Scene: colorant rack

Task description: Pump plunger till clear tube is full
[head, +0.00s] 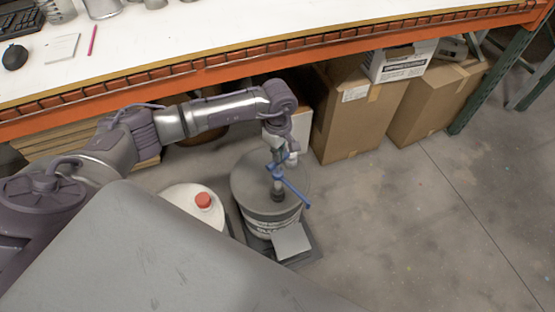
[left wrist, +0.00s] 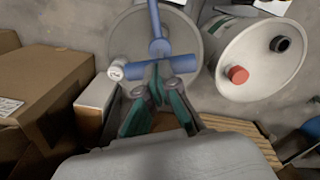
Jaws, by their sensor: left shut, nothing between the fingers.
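A grey bucket (head: 245,185) with a printed label stands on the floor, and its round lid also shows in the left wrist view (left wrist: 125,38). A pump with a blue plunger handle (head: 293,188) rises from it. In the left wrist view the blue crossbar (left wrist: 180,65) lies just beyond my fingertips. My left gripper (head: 276,152) points down over the pump. Its green-sided fingers (left wrist: 157,80) are shut and empty, close to the crossbar; whether they touch it is unclear. I cannot make out the clear tube or its fill level. My right gripper is not in view.
A white container (head: 178,194) with a red cap (head: 203,200) stands beside the bucket. A workbench (head: 180,50) with an orange edge runs behind. Cardboard boxes (head: 350,125) stand under it at the right. The floor at the right is clear.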

